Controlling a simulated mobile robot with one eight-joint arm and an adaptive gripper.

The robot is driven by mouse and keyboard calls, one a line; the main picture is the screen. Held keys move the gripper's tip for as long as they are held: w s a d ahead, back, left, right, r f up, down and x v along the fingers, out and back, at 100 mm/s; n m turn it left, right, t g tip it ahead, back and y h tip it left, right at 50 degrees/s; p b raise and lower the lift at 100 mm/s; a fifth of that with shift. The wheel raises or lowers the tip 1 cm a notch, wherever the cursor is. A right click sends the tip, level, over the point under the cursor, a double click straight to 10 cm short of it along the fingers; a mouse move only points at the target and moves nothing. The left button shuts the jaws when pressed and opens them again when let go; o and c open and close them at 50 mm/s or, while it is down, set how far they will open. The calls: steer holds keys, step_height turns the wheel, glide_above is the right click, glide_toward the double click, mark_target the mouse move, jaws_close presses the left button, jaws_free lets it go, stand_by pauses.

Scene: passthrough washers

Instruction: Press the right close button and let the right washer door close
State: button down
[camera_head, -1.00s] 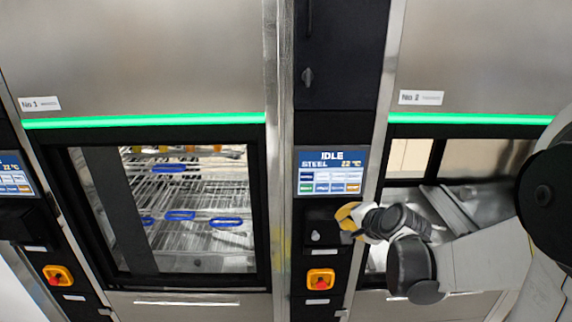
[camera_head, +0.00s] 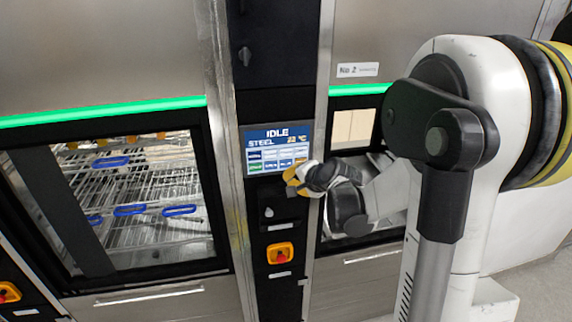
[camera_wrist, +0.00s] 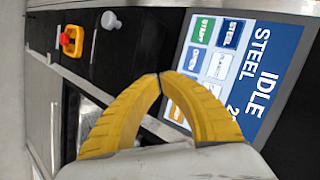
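The right washer, labelled No 2 (camera_head: 357,70), has its opening (camera_head: 352,128) partly hidden behind my arm; I cannot tell its door's state. The control panel screen (camera_head: 277,147) between the washers reads IDLE and STEEL. No close label is readable. My gripper (camera_wrist: 159,76) has its yellow fingertips together, empty, over the screen's edge. In the head view my gripper (camera_head: 291,181) is at the screen's lower right corner.
Below the screen are a grey knob (camera_head: 268,212) and a red-and-yellow emergency button (camera_head: 280,254). The left washer window (camera_head: 150,200) shows wire racks with blue handles. A metal post (camera_head: 228,130) stands left of the panel.

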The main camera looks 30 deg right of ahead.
mark_target(283, 172)
steer(key=shift+w+d, duration=0.25)
steer(key=shift+w, duration=0.65)
steer(key=shift+w+d, duration=0.25)
steer(key=shift+w, duration=0.6)
steer(key=shift+w+b, duration=0.1)
steer(key=shift+b, duration=0.2)
steer(key=shift+w+d, duration=0.1)
steer(key=shift+w, duration=0.2)
